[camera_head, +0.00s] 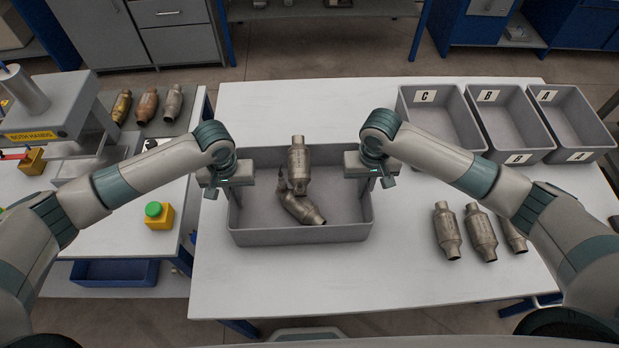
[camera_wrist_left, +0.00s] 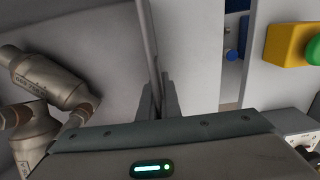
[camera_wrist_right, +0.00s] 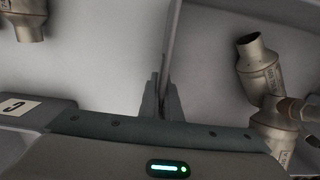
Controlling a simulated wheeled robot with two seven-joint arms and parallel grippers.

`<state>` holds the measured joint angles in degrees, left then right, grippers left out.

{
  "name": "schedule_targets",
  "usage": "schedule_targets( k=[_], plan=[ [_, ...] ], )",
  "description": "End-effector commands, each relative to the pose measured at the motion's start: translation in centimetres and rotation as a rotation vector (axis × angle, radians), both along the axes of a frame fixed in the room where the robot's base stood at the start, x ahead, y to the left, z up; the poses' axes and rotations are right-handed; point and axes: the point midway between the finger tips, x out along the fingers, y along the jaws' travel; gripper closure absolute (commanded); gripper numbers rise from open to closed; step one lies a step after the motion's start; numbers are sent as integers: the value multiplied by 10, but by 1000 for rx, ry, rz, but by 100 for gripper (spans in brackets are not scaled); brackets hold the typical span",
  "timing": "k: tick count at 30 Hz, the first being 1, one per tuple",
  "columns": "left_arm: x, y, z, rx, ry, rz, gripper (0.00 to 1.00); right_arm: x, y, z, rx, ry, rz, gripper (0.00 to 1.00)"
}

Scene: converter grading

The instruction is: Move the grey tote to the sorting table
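The grey tote (camera_head: 300,236) is at the left part of the white table (camera_head: 400,285), upright and level; I cannot tell whether it touches the top. Two metal converters (camera_head: 298,165) lie in it, one leaning across the other. My left gripper (camera_head: 234,196) is at the tote's left wall, its fingers closed on either side of the rim; the wall runs between them in the left wrist view (camera_wrist_left: 158,98). My right gripper (camera_head: 366,188) holds the right wall the same way, as the right wrist view (camera_wrist_right: 163,98) shows.
Grey bins marked C (camera_head: 437,108), B (camera_head: 508,112) and A (camera_head: 568,115) stand at the back right. Three converters (camera_head: 480,232) lie right of the tote. A press bench with a green button (camera_head: 154,209) adjoins at left. The table's front strip is clear.

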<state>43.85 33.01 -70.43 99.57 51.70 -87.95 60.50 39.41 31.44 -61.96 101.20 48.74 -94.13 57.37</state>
Motion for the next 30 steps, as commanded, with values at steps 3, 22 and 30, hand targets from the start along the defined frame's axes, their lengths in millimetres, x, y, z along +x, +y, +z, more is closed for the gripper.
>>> schedule_targets(
  k=[3, 22, 30],
  plan=[
    [1, 0, -5, 0, -2, 0, 100, 1, 0, -5, 1, -3, 0, 100],
    [0, 0, -6, 0, 0, 0, 77, 0, 0, -9, 0, 0, 0, 77],
    [0, 0, 20, -2, -2, -1, 77, 0, 0, -9, 0, 0, 0, 77]
  ],
)
